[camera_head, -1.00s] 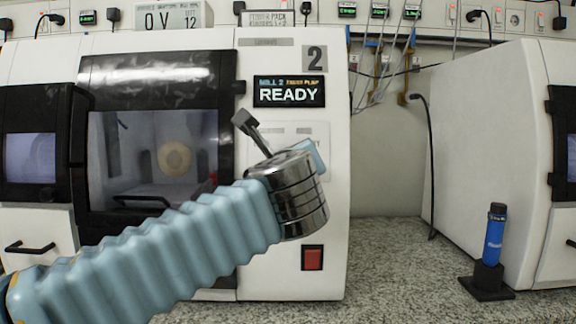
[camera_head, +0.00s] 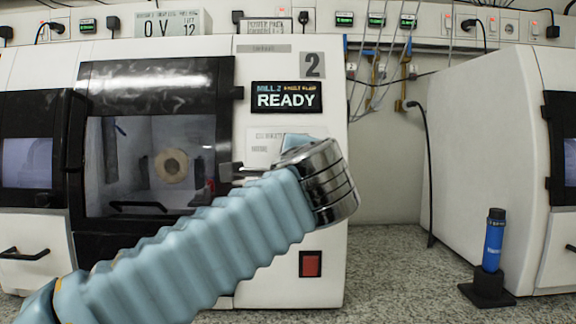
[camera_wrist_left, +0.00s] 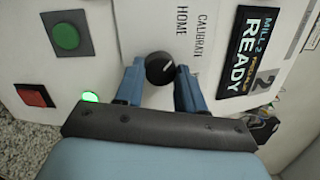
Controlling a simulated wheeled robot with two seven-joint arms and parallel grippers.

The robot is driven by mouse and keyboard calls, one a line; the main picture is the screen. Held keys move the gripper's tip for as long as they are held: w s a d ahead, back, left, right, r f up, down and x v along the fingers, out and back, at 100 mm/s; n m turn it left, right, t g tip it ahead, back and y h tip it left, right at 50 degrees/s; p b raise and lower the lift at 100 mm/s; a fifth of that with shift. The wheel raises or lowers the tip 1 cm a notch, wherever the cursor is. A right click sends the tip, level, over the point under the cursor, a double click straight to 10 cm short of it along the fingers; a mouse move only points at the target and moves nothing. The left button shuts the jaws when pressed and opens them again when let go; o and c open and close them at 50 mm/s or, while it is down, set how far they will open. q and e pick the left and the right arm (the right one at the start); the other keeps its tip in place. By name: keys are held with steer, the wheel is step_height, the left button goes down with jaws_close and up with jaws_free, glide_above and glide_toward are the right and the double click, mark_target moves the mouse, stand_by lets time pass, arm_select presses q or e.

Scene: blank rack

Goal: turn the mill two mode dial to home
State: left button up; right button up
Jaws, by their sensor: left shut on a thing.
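The mode dial (camera_wrist_left: 160,68) of mill two is a round black knob with a short white pointer mark, seen in the left wrist view. The pointer slants up and right, on the side of the printed HOME (camera_wrist_left: 182,20) and CALIBRATI (camera_wrist_left: 202,40) labels; which one it marks I cannot tell. My left gripper (camera_wrist_left: 161,72) is shut on the dial, one blue finger on each side. In the head view my left wrist hides the dial. Mill two (camera_head: 325,260) is the white machine marked 2, its display (camera_head: 286,97) reading READY. My right gripper is not in view.
A green button (camera_wrist_left: 66,36) and a red switch (camera_wrist_left: 35,95) sit near the dial; the red one also shows in the head view (camera_head: 311,264). Mill two's dark-framed window (camera_head: 150,70) is left. A blue cylinder (camera_head: 494,240) stands in a black holder on the right counter.

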arm_select(q)
steer(key=shift+n, duration=0.8)
steer(key=o, duration=1)
steer(key=shift+o, duration=0.2)
steer(key=s+d+b, duration=0.1)
steer(key=s+d, duration=0.1)
steer(key=s, duration=1.1)
steer(key=shift+s+r, duration=0.35)
steer(key=shift+r, duration=0.05)
